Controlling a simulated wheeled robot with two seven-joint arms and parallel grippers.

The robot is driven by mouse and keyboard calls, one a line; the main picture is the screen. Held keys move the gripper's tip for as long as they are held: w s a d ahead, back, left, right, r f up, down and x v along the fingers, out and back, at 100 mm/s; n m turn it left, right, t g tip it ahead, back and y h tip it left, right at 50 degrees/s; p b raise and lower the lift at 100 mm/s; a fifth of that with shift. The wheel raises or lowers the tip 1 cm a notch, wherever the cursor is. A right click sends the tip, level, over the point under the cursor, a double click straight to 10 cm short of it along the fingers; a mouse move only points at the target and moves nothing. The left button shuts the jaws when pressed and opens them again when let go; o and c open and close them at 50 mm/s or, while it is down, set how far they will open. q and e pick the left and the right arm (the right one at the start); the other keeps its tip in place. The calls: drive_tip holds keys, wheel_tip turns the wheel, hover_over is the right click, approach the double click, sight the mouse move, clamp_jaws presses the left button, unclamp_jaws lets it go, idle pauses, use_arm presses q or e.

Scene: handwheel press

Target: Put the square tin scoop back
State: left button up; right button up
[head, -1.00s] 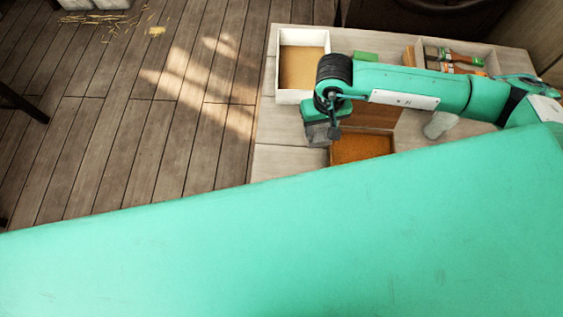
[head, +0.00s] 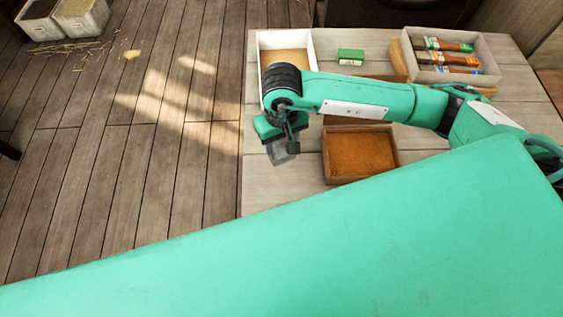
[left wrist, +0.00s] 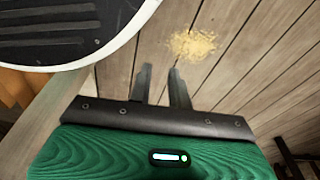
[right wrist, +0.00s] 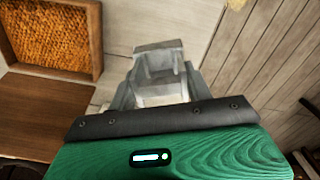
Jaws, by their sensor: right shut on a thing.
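The square tin scoop (right wrist: 160,91) is a grey, see-through-looking piece between the fingers of my right gripper in the right wrist view. My right gripper (head: 279,146) is shut on it and holds it over the left part of the table, left of the brown tray, in the head view. The scoop (head: 285,154) is small there and partly hidden by the gripper. I cannot tell its height above the table. My left gripper (left wrist: 162,72) shows only in the left wrist view, with its fingers apart and nothing between them, above the plank floor.
A wooden tray with an orange-brown filling (head: 360,153) lies right of the scoop. Behind my arm are a white-walled box (head: 309,50), a green box (head: 350,57) and a box of coloured tubes (head: 482,80). The table's left edge is close. Shavings (left wrist: 192,44) lie on the floor.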

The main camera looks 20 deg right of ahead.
sight(282, 156)
wheel_tip(282, 156, down, 7)
drive_tip(key=shift+f, duration=0.6)
wheel_tip(282, 156, down, 3)
drive_tip(key=shift+f+p, duration=0.2)
drive_tip(key=shift+p, duration=0.1)
use_arm(q)
drive_tip(key=shift+s+a+f, duration=0.3)
drive_tip(key=shift+s+f, duration=0.55)
drive_tip(key=shift+f, duration=0.05)
use_arm(e)
drive_tip(key=shift+f, duration=0.1)
